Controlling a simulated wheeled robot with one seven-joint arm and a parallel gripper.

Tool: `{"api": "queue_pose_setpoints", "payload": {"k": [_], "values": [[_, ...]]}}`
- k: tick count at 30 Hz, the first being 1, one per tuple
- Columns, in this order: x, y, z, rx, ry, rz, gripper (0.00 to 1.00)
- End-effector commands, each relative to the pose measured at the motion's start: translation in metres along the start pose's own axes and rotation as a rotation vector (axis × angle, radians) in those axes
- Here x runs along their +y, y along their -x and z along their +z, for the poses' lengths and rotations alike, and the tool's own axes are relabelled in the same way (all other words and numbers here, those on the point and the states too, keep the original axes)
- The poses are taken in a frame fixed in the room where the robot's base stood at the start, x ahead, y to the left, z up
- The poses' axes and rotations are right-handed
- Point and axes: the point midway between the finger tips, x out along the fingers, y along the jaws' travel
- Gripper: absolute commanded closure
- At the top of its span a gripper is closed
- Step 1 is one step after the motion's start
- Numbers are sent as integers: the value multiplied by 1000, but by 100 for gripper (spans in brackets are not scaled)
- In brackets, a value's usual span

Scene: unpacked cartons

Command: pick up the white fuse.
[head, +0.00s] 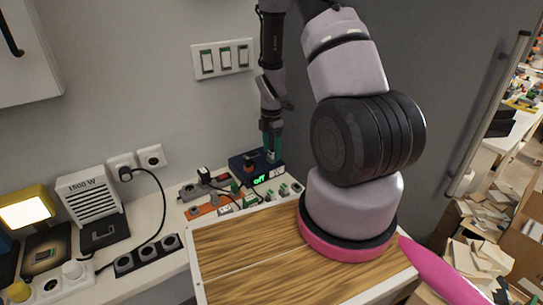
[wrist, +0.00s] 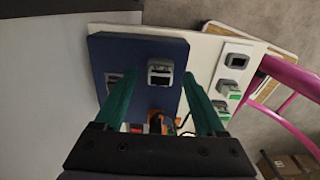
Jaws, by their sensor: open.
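My gripper (head: 272,150) is open, with its green fingers pointing down at the dark blue box (head: 240,163) at the back of the counter. In the wrist view the blue box (wrist: 117,48) lies below my fingers (wrist: 160,76). A small pale grey-white piece (wrist: 160,70), which looks like the white fuse, sits on the box and shows between the fingertips. I cannot tell its height relative to the tips. A second slot on the box is partly hidden by the left finger. In the head view my fingers cover part of the box.
Several small sockets (wrist: 236,60) line the white board to the right in the wrist view. Black and orange plugs with cables stand close by. A wooden-topped surface (head: 240,250) lies in front, and wall switches (head: 222,60) are behind.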

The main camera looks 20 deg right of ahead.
Motion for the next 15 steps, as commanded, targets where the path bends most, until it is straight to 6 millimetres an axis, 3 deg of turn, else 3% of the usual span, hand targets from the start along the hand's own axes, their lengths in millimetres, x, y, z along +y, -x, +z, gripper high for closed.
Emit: {"api": "queue_pose_setpoints", "payload": {"k": [8, 13, 14, 15], "values": [[0, -4, 0, 0, 0, 0, 28], [0, -4, 0, 0, -1, 0, 93], [0, -4, 0, 0, -1, 0, 100], [0, -4, 0, 0, -1, 0, 100]]}}
